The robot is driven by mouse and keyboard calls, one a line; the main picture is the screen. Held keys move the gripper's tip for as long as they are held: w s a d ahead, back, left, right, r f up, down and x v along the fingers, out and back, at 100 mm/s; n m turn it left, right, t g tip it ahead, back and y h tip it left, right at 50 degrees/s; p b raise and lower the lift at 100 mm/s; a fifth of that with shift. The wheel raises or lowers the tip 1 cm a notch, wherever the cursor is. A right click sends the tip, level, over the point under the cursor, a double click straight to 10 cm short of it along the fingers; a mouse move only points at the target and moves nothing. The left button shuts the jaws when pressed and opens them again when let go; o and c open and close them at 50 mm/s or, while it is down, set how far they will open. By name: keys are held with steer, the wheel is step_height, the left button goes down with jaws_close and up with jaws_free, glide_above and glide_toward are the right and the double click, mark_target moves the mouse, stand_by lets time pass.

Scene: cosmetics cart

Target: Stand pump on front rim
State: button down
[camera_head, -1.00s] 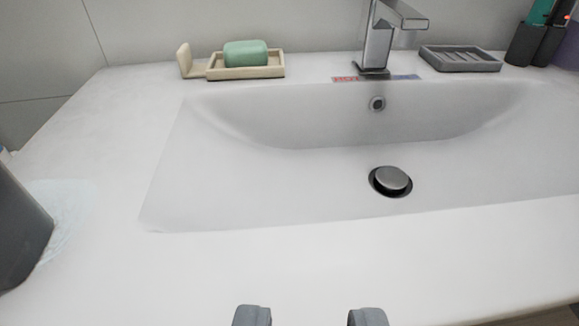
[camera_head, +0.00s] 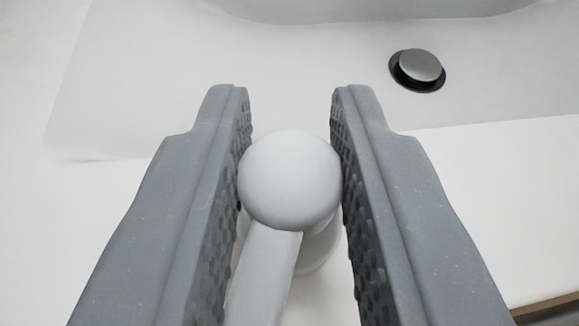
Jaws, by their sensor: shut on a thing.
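The white pump (camera_head: 290,180) is between the two grey fingers of my gripper (camera_head: 289,98). Its round head faces up at me and its spout points down the picture, towards me. The fingers are shut on it, one on each side. The body below the head is mostly hidden by the head, spout and fingers. The pump appears over the white front rim (camera_head: 500,170) of the sink, just in front of the basin edge. I cannot tell whether its base touches the rim.
The basin lies beyond the fingertips, with its dark-ringed drain plug (camera_head: 418,68) at the upper right. The counter's front edge shows at the lower right. The white rim on both sides of the gripper is clear.

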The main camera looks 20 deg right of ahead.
steer(key=shift+f, duration=0.1)
steer(key=c, duration=1.2)
jaws_free()
steer(key=shift+c, duration=0.2)
steer(key=shift+s+r, duration=0.15)
steer(key=shift+r, duration=0.05)
steer(key=p+v, duration=0.2)
steer(key=v, duration=0.9)
steer(key=shift+s+p, duration=0.3)
steer(key=shift+a+r, duration=0.15)
